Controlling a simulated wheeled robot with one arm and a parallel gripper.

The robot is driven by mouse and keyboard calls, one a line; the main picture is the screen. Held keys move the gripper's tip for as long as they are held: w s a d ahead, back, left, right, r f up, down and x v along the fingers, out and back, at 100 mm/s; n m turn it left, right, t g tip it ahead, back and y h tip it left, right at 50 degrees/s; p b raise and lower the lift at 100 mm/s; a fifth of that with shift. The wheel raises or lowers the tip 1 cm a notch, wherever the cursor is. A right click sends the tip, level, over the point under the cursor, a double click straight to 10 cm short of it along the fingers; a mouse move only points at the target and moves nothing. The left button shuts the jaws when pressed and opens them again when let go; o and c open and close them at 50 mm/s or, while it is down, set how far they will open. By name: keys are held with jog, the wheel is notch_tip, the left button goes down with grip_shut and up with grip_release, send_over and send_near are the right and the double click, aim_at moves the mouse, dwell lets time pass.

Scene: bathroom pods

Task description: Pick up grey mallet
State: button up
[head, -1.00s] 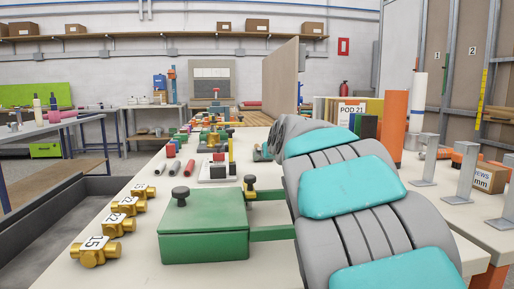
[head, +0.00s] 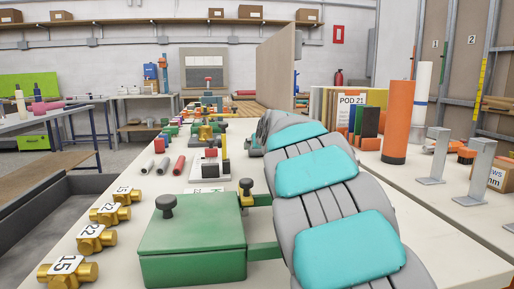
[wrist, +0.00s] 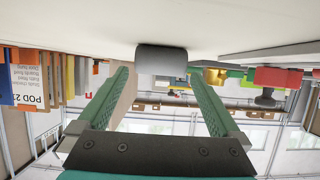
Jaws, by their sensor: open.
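In the wrist view, which looks upside down, my gripper (wrist: 163,95) has two long green fingers spread wide apart. A dark grey rounded block (wrist: 162,60), which looks like the head of the grey mallet, lies on the pale table top between the fingers' far ends. Gaps show on both sides of it, so neither finger appears to touch it. Its handle cannot be made out. In the head view, my grey and teal arm reaches over the table and hides the mallet and most of my gripper.
A green box with a black knob (head: 193,245) stands left of my arm, with brass fittings (head: 90,237) farther left. Dark and red rods (head: 179,165) lie beyond. An orange cylinder (head: 397,122) and grey brackets (head: 437,155) stand at the right. A tall board (head: 277,68) rises behind.

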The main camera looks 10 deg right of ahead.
jog(key=shift+x, duration=1.55)
jog(key=shift+r, duration=0.1)
jog(key=c, duration=1.5)
jog(key=shift+o, duration=0.2)
jog(key=shift+r, duration=0.1)
jog(key=shift+r, duration=1.75)
jog(key=s+b, duration=0.2)
jog(key=s, duration=1.6)
